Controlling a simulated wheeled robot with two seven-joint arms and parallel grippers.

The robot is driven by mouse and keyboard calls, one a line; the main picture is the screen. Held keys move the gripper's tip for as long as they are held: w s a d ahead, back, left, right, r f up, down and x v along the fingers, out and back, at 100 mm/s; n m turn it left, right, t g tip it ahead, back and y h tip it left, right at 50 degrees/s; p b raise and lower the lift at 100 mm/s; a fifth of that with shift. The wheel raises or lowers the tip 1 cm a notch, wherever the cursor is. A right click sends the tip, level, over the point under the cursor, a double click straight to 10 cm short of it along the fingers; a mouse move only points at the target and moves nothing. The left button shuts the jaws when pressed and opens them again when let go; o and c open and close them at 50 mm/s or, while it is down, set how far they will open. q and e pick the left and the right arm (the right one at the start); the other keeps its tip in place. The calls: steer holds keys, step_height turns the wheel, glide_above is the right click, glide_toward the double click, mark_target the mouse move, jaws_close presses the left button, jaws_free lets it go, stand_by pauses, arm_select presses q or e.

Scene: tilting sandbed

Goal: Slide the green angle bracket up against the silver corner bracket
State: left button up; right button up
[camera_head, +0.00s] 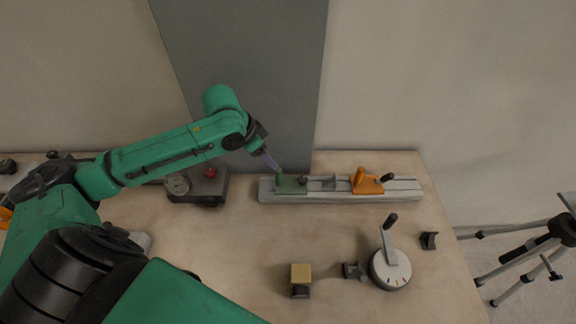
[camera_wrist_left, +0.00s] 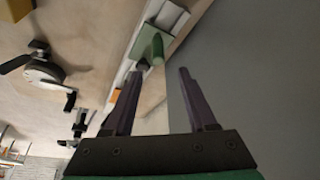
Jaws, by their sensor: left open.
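The green angle bracket (camera_head: 291,184) sits on the left part of a pale rail (camera_head: 310,198) in the head view, with a green post at its left end. It also shows in the left wrist view (camera_wrist_left: 145,40), just beyond the fingertips. The silver corner bracket (camera_head: 328,184) is on the same rail to its right, with a short gap between them. My left gripper (camera_head: 270,161) is open, its fingers just above and left of the green bracket's post. In the wrist view nothing is between its fingers (camera_wrist_left: 161,72). My right gripper is not in view.
An orange bracket (camera_head: 366,184) with a dark knob sits right of the silver one on the rail. A gauge box (camera_head: 201,186) stands left of the rail. A dial with a crank (camera_head: 390,268) and a yellow-topped block (camera_head: 301,274) stand in front.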

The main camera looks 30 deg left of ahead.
mark_target(278, 172)
arm_select(q)
steer(key=f, duration=0.1)
steer(key=d+f, duration=0.1)
steer(key=f, duration=0.1)
steer(key=shift+f, duration=0.25)
steer(key=x, duration=0.5)
steer(key=shift+w+p, duration=0.3)
steer(key=shift+w, duration=0.1)
steer(key=x, duration=0.3)
steer(key=shift+w+f, duration=0.1)
steer(key=shift+w, duration=0.1)
steer(key=shift+f, duration=0.25)
steer(key=shift+s, duration=0.1)
jaws_close()
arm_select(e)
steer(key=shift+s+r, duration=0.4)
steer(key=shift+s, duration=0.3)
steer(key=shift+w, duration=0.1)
